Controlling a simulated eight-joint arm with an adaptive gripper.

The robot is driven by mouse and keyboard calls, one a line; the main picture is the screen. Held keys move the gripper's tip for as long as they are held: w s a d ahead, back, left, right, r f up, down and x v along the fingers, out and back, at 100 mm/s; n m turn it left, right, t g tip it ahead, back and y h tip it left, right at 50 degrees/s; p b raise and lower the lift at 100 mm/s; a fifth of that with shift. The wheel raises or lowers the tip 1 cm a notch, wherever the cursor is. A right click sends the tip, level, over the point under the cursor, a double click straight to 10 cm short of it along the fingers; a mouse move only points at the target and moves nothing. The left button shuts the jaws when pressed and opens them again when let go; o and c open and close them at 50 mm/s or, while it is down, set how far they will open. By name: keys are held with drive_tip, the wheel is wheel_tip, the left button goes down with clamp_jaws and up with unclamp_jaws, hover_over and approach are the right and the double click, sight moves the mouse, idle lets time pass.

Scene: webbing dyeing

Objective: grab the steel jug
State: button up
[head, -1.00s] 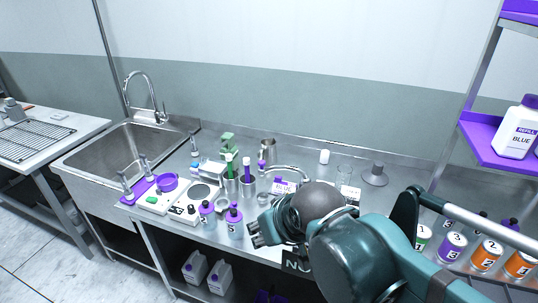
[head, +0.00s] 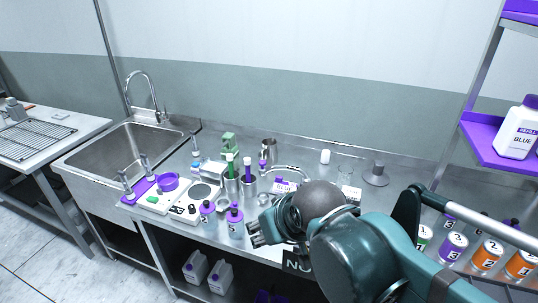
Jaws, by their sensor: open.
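Two purple-topped bottles (head: 235,221) stand left of my gripper. A sink (head: 130,150) is at left; cans (head: 487,256) are at right.

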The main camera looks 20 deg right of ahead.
drive_tip(key=w+d+r+n+g+p, duration=0.1)
drive_tip(key=w+d+r+n+p, duration=0.2)
drive_tip(key=w+r+n, duration=0.55)
drive_tip(key=w+d+r+n+g+h+p, duration=0.1)
drive_tip(key=w+d+r+n+p, duration=0.2)
drive_tip(key=w, duration=1)
drive_tip(key=w+d+r+n+g+h+p, duration=0.15)
drive_tip(key=w+d+n+p, duration=0.35)
drive_tip(key=w, duration=0.8)
drive_tip(key=n+g+h+p, duration=0.1)
drive_tip(key=n+p, duration=0.2)
drive_tip(key=n, duration=0.5)
approach(267, 153)
drive_tip(key=a+f, duration=0.1)
drive_tip(key=f, duration=0.1)
drive_tip(key=a+f, duration=0.2)
drive_tip(key=shift+f+h, duration=0.1)
drive_tip(key=shift+h, duration=0.15)
drive_tip(key=shift+x, duration=1.2)
